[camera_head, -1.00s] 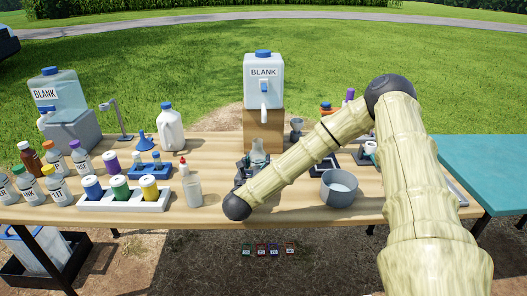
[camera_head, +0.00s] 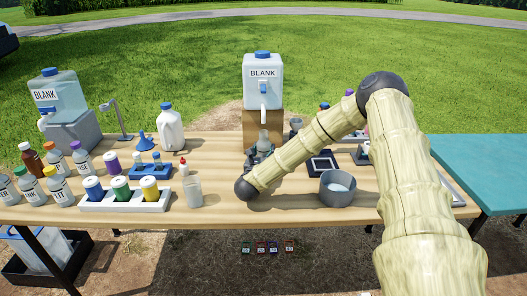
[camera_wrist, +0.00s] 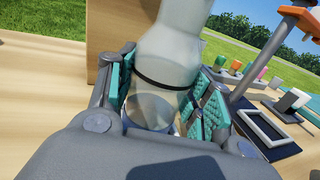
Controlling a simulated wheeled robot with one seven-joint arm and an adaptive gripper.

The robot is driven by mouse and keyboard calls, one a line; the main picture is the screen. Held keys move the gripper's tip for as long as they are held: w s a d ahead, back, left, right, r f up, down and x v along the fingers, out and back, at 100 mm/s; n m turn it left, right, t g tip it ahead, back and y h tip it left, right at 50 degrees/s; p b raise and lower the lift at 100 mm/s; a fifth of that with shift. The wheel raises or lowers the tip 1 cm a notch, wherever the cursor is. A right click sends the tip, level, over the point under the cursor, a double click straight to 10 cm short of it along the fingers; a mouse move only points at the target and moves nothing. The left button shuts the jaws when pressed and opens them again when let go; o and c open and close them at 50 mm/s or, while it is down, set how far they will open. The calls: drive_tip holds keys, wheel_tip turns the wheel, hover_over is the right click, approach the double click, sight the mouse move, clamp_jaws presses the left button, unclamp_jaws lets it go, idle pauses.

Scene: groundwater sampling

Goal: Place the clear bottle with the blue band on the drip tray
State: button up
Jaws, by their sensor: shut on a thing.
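My gripper (camera_head: 260,152) is shut on a clear bottle (camera_head: 264,137), just in front of the wooden block under the middle BLANK jug. The wrist view shows the bottle (camera_wrist: 168,70) upright but leaning slightly in the picture, between teal finger pads (camera_wrist: 205,100). A thin band round it looks dark; I cannot make out blue in it. The bottle's base is partly hidden by my gripper, so I cannot tell whether it touches anything. A flat dark-framed piece (camera_head: 324,164) lies to the right; I cannot tell whether it is the drip tray.
The BLANK jug (camera_head: 263,80) with its spigot stands on a wooden block (camera_head: 255,125) behind the bottle.

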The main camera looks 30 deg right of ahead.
drive_tip(key=shift+f, duration=0.1)
drive_tip(key=o, duration=1.1)
drive_tip(key=shift+r, duration=0.25)
drive_tip(key=b+v, duration=0.2)
drive_tip(key=v, duration=1)
drive_tip(key=shift+s, duration=0.1)
drive_tip(key=shift+f, duration=0.1)
